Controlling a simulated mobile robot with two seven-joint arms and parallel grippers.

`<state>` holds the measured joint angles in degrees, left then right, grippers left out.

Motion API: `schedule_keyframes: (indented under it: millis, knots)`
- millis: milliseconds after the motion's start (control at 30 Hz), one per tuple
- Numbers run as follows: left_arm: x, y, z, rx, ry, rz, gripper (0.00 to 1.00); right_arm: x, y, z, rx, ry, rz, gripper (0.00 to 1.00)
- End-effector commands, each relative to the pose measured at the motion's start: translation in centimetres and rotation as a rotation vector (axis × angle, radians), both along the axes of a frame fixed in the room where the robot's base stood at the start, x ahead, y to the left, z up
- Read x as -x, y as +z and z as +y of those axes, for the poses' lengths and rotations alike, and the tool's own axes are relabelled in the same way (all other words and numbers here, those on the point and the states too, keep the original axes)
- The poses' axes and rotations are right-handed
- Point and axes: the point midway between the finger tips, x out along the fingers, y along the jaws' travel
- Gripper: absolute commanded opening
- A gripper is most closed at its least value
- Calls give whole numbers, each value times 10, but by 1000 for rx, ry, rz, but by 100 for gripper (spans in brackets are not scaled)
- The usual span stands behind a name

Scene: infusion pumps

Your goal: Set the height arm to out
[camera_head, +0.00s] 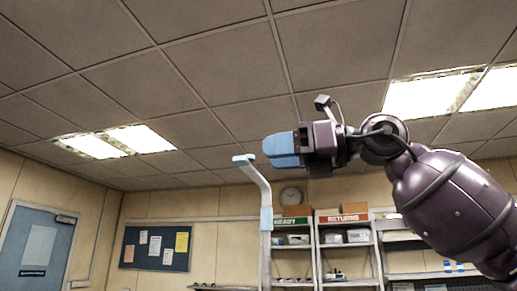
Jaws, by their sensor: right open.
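A pale upright post with a blue collar (266,218) stands at centre. From the collar a pale bent arm, which looks like the height arm (256,181), slants up and to the left. My right gripper (281,149) comes in from the right with blue fingers pointing left. It is open and its fingertips are just right of the blue grip in the picture, with a small gap. The depth between them is hard to tell. The foot of the post is out of view. My left gripper is not in view.
Shelves labelled READY (291,221) and RETURNS (343,218) stand behind at the back wall. A notice board (133,254) hangs on that wall, and a blue door (38,252) is at far left. The air left of the grip is clear.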

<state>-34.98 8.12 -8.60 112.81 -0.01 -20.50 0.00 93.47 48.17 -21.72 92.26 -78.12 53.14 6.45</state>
Motion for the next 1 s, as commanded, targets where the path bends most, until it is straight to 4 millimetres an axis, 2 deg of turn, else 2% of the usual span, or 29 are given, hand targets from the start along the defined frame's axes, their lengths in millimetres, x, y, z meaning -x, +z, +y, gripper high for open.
schedule_keyframes:
  millis: [100, 300, 667, 933, 1000]
  knots:
    - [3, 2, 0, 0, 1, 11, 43, -5, 1, 17, 0, 2, 1, 43]
    - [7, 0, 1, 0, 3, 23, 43, -10, 1, 33, 0, 1, 1, 43]
    - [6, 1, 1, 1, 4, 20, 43, -11, 0, 36, -1, 1, 0, 43]
    - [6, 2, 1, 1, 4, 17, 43, -11, 0, 36, -1, 1, 0, 3]
    - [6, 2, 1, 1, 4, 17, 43, -11, 0, 36, -1, 1, 0, 0]
